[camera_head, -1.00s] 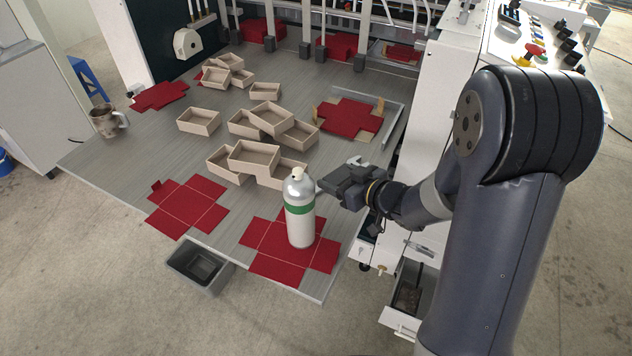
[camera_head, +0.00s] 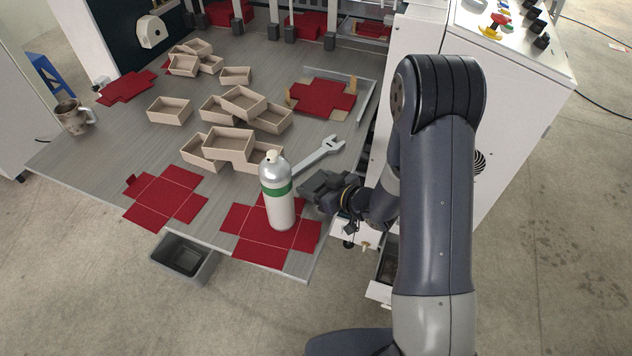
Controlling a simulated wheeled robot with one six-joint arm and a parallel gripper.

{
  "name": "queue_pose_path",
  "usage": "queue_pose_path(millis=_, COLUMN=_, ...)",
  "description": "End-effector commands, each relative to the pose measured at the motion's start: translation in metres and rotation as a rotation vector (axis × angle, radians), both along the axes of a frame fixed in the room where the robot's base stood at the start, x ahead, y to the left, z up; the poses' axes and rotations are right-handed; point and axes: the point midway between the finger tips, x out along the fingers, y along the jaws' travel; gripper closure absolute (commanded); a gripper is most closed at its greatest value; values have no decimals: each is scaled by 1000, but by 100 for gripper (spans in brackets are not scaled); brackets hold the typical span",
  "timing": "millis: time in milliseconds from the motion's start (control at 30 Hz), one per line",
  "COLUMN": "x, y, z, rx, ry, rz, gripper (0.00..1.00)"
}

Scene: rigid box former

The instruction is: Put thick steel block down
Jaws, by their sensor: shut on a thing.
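My gripper (camera_head: 312,190) is at the right front of the grey table (camera_head: 110,160), just right of a silver bottle with a green band (camera_head: 281,205). It points left toward the bottle. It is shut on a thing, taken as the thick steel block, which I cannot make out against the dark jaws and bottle. Whether that thing touches the table or the bottle, I cannot tell. The bottle stands upright on a red unfolded box blank (camera_head: 245,222).
A wrench (camera_head: 320,153) lies behind my gripper. Several cardboard trays (camera_head: 228,140) fill the table's middle. Another red blank (camera_head: 165,197) lies front left, and one (camera_head: 322,98) lies further back. A mug (camera_head: 72,118) stands far left. A grey bin (camera_head: 182,256) is below the front edge.

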Motion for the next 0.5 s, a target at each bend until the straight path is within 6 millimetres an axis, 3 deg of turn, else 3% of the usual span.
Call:
queue_pose_path(millis=333, x=0, y=0, z=-4, rx=1, ry=-2, rz=0, gripper=72)
queue_pose_path(millis=367, x=0, y=0, z=-3, rx=0, ry=0, rz=0, gripper=34)
queue_pose_path(millis=500, x=0, y=0, z=-3, rx=0, ry=0, rz=0, gripper=23)
